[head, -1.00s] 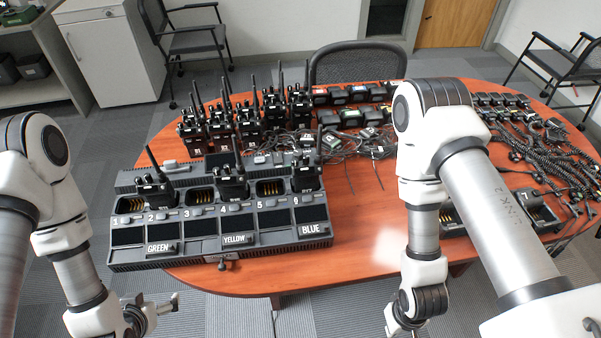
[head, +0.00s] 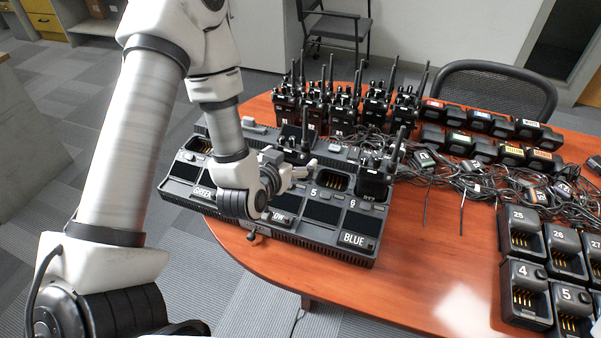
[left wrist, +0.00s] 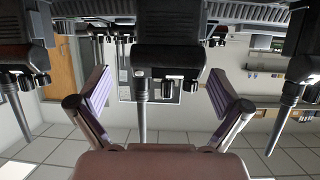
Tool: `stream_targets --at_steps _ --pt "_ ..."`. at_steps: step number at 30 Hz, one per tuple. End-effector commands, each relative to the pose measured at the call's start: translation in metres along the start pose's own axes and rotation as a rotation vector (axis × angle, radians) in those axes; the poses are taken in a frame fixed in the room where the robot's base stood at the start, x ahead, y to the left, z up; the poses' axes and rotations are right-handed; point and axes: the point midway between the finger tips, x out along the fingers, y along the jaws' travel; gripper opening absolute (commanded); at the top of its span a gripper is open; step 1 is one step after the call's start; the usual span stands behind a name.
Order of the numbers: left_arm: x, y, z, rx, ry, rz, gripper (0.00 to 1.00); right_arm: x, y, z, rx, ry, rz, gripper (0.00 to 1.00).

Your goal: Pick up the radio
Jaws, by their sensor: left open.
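A black radio (head: 294,150) with an upright antenna stands in the multi-slot charger (head: 330,240), partly hidden behind my left gripper. My left gripper (head: 300,178) is open at the front of this radio, low over the charger. In the left wrist view, which looks upside down, a radio (left wrist: 165,58) hangs centred between the spread fingers of my left gripper (left wrist: 165,92). Its antenna and knobs point down in the picture, and no finger visibly touches it. Another radio (head: 375,172) stands in the charger's right end. My right gripper is out of view.
Several radios (head: 345,108) stand in a group behind the charger. Tangled cables (head: 470,180) and several small chargers (head: 525,295) lie to the right. A chair (head: 495,85) stands behind.

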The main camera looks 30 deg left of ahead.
Motion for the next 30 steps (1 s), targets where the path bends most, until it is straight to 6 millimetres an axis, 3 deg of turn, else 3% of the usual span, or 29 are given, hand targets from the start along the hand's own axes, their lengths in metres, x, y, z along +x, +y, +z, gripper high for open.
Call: stream_targets --at_steps 2,5,9,15,17,21,22,30 --pt "0.013 -0.002 0.004 -0.003 0.007 -0.002 1.00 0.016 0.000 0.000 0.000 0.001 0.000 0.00" --pt "0.028 -0.003 -0.006 0.001 0.002 -0.002 1.00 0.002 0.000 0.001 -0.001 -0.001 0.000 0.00" --pt "0.047 -0.002 -0.004 0.000 0.001 0.000 1.00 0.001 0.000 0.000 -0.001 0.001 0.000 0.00" --pt "0.049 -0.002 -0.003 -0.001 0.001 0.001 1.00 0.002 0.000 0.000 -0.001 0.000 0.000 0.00" --pt "0.049 -0.002 -0.003 -0.001 0.001 0.001 0.82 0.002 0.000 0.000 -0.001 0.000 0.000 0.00" --pt "0.049 -0.002 -0.002 -0.001 0.000 0.001 0.33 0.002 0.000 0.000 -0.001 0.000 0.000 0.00" --pt "0.049 -0.002 -0.002 -0.001 0.000 0.001 0.28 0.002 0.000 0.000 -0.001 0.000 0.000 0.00" --pt "0.048 -0.003 -0.004 -0.001 0.001 0.000 0.28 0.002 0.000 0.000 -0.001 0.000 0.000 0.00"
